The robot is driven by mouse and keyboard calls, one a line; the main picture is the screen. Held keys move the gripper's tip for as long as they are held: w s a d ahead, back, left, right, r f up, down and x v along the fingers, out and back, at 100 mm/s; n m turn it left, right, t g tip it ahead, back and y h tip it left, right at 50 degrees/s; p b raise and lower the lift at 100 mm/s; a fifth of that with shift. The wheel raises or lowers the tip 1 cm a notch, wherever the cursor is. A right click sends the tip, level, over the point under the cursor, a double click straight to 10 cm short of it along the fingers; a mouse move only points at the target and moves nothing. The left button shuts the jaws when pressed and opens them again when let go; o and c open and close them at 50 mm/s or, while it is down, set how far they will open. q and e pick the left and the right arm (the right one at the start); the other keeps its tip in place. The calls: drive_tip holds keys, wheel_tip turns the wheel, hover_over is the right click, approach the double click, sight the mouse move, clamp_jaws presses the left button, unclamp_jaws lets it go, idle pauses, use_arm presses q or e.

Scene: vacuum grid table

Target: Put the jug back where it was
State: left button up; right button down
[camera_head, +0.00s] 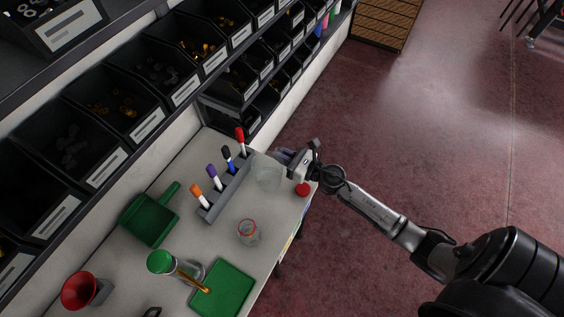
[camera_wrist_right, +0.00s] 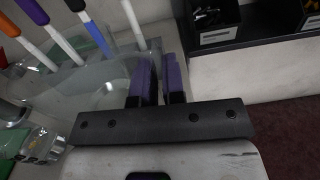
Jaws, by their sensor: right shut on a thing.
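The clear, see-through jug (camera_head: 267,178) is at the right edge of the white table, beside the grey marker rack. My right gripper (camera_head: 285,157) reaches in from the right at the jug's far side. In the right wrist view the purple finger pads (camera_wrist_right: 157,80) are close together at the edge of the jug (camera_wrist_right: 95,90), shut on it. The exact grip point is hard to see through the clear wall. I cannot tell whether the jug's base touches the table. My left gripper is not in view.
A marker rack (camera_head: 224,191) with several pens stands just left of the jug. A red-rimmed glass (camera_head: 248,233), a red cap (camera_head: 302,189), a green-lidded bottle (camera_head: 161,262), a green board (camera_head: 226,290) and a green dustpan (camera_head: 148,222) are nearby. Bins line the back.

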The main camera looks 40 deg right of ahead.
sight(270, 172)
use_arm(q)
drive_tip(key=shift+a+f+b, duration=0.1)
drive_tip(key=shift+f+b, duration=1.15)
use_arm(e)
drive_tip(key=shift+a+f, duration=0.1)
drive_tip(key=shift+f, duration=1.95)
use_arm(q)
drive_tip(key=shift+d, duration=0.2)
use_arm(e)
drive_tip(key=shift+w, duration=0.1)
